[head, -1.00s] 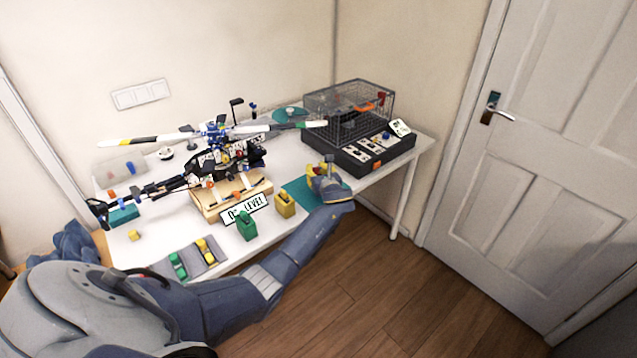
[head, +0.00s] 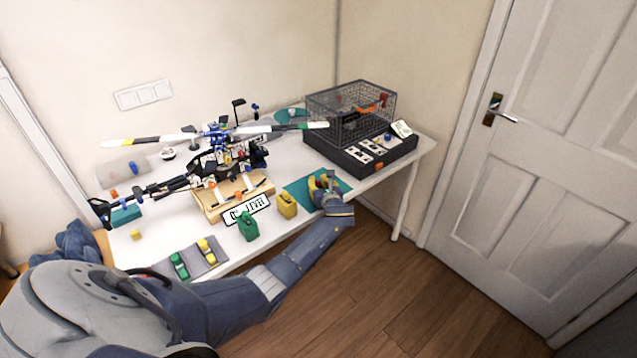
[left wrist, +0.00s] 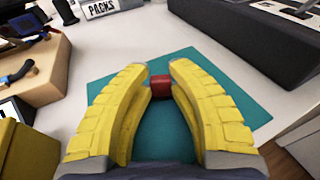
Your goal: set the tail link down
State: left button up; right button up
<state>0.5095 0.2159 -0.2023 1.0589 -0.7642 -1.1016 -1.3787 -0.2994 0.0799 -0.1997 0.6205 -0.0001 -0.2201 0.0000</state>
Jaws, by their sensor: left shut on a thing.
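My left gripper (head: 321,184), with yellow fingers, is over the teal mat (head: 297,191) at the table's front right. In the left wrist view its fingertips are closed on a small red piece (left wrist: 160,84), which I take to be the tail link. My right gripper is not in view.
A model helicopter (head: 226,150) stands on a wooden block left of the mat. A yellow can (head: 287,205) and a green can (head: 248,227) are near the front edge. A dark console with a wire cage (head: 345,110) stands behind right. The mat looks otherwise bare.

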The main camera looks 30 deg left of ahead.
pick_arm(q)
jog(key=o, duration=0.8)
jog(key=shift+f, duration=0.1)
